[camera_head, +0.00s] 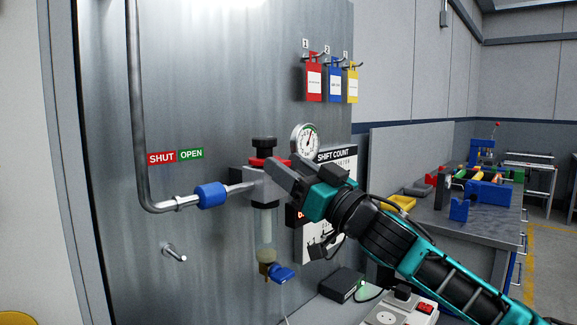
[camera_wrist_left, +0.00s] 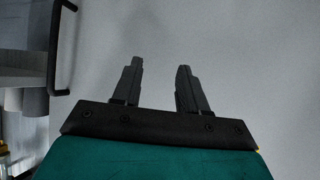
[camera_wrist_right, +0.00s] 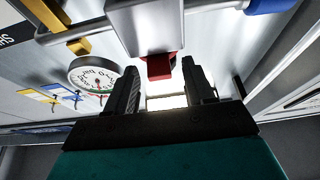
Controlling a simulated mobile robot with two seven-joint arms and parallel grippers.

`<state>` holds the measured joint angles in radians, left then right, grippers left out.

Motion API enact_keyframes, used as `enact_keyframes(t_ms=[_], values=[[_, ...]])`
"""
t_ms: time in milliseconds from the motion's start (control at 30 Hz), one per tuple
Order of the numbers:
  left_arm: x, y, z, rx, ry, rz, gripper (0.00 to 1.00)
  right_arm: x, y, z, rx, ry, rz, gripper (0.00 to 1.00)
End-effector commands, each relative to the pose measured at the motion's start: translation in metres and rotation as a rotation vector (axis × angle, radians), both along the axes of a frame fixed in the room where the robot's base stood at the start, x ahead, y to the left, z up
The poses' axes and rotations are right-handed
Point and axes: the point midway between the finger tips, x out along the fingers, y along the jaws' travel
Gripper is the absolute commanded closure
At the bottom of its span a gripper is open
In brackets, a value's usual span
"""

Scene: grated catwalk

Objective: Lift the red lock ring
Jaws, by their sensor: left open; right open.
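The red lock ring (camera_head: 257,162) sits under the black knob (camera_head: 264,145) on top of a grey valve block (camera_head: 262,187) on the panel. Part of the ring is hidden by my right gripper. My right gripper (camera_head: 281,172) is beside the block's upper right, its fingers pointing at the ring. In the right wrist view a red part (camera_wrist_right: 160,67), which looks like the ring, shows between the open fingertips; I cannot tell whether they touch it. My left gripper (camera_wrist_left: 160,68) is open and empty in the left wrist view, facing a plain grey surface.
A gauge (camera_head: 305,140) stands close above my right gripper. A pipe with a blue fitting (camera_head: 211,195) joins the block from the left, and a clear bowl (camera_head: 264,226) hangs below. Red, blue and yellow tags (camera_head: 335,82) hang on hooks. A cluttered workbench (camera_head: 430,218) stands right.

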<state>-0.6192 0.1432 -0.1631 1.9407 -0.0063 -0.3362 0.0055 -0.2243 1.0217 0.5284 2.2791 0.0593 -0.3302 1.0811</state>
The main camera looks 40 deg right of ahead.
Motion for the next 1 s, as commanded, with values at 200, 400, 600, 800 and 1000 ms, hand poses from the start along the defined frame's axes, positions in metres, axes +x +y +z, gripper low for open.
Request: enact_keyframes(t_ms=[200, 400, 600, 800, 1000], values=[[0.0011, 0.0000, 0.0014, 0.000, -0.003, 0.001, 0.57, 0.0051, 0.0000, 0.0023, -0.002, 0.001, -0.002, 0.47], [0.0005, 0.0001, 0.0010, 0.000, -0.002, 0.001, 0.57, 0.0051, 0.0001, 0.0021, -0.001, 0.001, -0.001, 0.47], [-0.0023, 0.0001, -0.0006, 0.000, 0.004, 0.001, 0.57, 0.0050, 0.0001, 0.0021, -0.001, 0.001, -0.001, 0.64], [-0.0037, 0.0001, -0.0015, -0.001, 0.007, 0.000, 0.57, 0.0049, 0.0002, 0.0020, -0.001, 0.001, -0.001, 0.83], [-0.0040, 0.0001, -0.0017, 0.000, 0.008, 0.000, 0.57, 0.0049, 0.0002, 0.0020, -0.001, 0.001, -0.001, 1.00]])
